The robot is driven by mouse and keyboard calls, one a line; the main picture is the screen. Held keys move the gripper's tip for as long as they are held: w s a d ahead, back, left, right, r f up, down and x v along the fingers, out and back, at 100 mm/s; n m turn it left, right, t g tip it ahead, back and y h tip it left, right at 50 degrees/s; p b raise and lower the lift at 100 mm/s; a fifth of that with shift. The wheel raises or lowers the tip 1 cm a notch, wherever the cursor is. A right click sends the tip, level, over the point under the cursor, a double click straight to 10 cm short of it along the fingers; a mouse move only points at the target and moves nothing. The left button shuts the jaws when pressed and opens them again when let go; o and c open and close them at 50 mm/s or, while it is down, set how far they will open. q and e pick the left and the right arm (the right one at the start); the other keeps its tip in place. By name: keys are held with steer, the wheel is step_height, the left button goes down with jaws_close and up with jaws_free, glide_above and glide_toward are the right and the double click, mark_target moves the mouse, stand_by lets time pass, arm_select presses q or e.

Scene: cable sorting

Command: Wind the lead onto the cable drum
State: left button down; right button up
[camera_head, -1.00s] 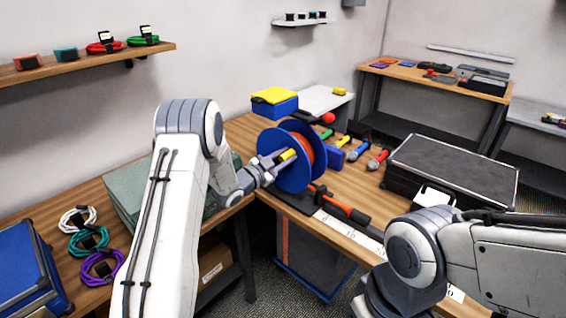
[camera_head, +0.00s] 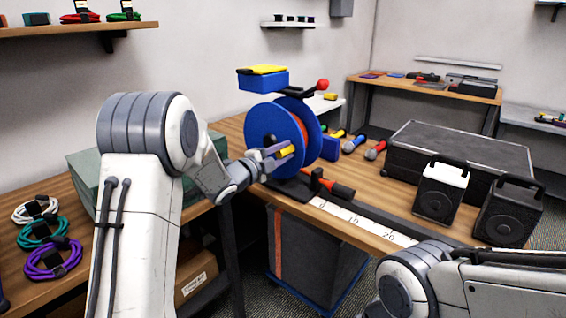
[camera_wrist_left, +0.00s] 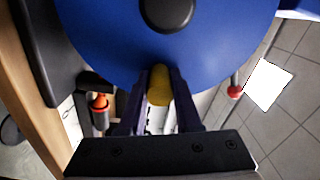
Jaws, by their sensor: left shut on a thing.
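The cable drum (camera_head: 262,130) has two blue flanges and stands upright on a black base at the bench's front left. Orange-red lead (camera_head: 302,133) shows between the flanges; its full run is hidden. A yellow crank handle (camera_head: 287,151) sits on the near flange. My left gripper (camera_head: 281,154) is shut on this handle. The left wrist view shows the handle (camera_wrist_left: 160,86) between the fingers, below the dark hub (camera_wrist_left: 166,8) of the blue flange (camera_wrist_left: 110,45). My right arm enters at the lower right of the head view, and its gripper is out of frame.
An orange-and-black tool (camera_head: 335,188) lies beside a white measuring strip (camera_head: 350,216) on the bench. Several coloured connectors, a black case (camera_head: 445,145) and two speakers (camera_head: 440,190) stand to the right. Coiled cables (camera_head: 50,255) lie on the left table.

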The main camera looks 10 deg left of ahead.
arm_select(q)
steer(key=shift+f+m+b, duration=0.4)
steer(key=shift+b, duration=0.25)
steer(key=c, duration=0.6)
jaws_free()
steer(key=shift+s, duration=0.1)
steer(key=shift+s+a, duration=0.25)
steer(key=shift+s, duration=0.1)
steer(key=v, duration=0.9)
steer(key=shift+s, duration=0.2)
